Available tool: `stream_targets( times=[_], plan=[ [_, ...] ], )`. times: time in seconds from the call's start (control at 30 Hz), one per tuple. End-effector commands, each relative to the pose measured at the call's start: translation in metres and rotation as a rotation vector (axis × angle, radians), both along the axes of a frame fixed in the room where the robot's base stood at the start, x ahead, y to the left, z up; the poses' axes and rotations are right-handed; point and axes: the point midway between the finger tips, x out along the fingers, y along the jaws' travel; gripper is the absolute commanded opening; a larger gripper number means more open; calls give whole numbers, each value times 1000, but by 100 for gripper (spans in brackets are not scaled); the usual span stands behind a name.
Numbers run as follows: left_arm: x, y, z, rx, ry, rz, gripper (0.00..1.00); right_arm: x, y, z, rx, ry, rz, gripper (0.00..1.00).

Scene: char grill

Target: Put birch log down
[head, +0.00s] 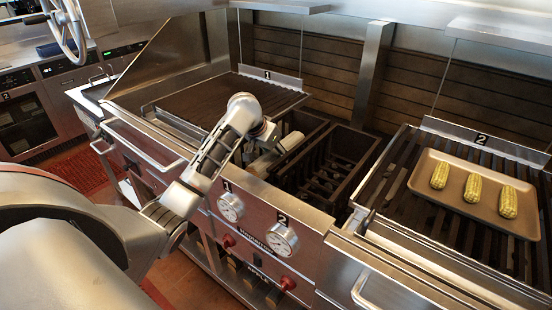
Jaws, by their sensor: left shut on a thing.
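My left gripper (267,137) reaches down over the open firebox between the two grills. It is shut on the birch log (288,143), a pale grey-white piece that lies slantwise at the left part of the opening. The gripper and wrist hide part of the log. I cannot tell whether the log touches the dark grate (330,165) below. My right gripper is not in view.
Grill 1 (215,100) has its grate at the left. Grill 2 (385,190) at the right bears a tan tray (450,203) with three corn cobs (472,188). Two gauges (282,239) are on the front panel. The firebox's right part looks empty.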

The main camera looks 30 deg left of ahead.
Motion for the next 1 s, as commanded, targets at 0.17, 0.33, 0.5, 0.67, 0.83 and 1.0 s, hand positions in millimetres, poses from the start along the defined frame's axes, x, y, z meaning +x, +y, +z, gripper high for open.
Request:
stream_targets(
  times=[0.17, 0.33, 0.5, 0.67, 0.83, 1.0],
  plan=[
    [0, 0, -19, -1, -2, 0, 6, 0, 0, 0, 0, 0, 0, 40],
    [1, 0, -20, 0, -4, 0, 6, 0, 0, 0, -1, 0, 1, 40],
    [1, 0, -21, 0, -3, 0, 6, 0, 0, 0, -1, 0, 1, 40],
    [0, 0, -23, 1, 0, -1, 60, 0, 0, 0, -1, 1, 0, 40],
    [0, 0, -23, 0, 0, 0, 60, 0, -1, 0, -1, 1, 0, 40],
    [0, 0, -21, -1, -1, -1, 60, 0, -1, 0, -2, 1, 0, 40]
  ],
)
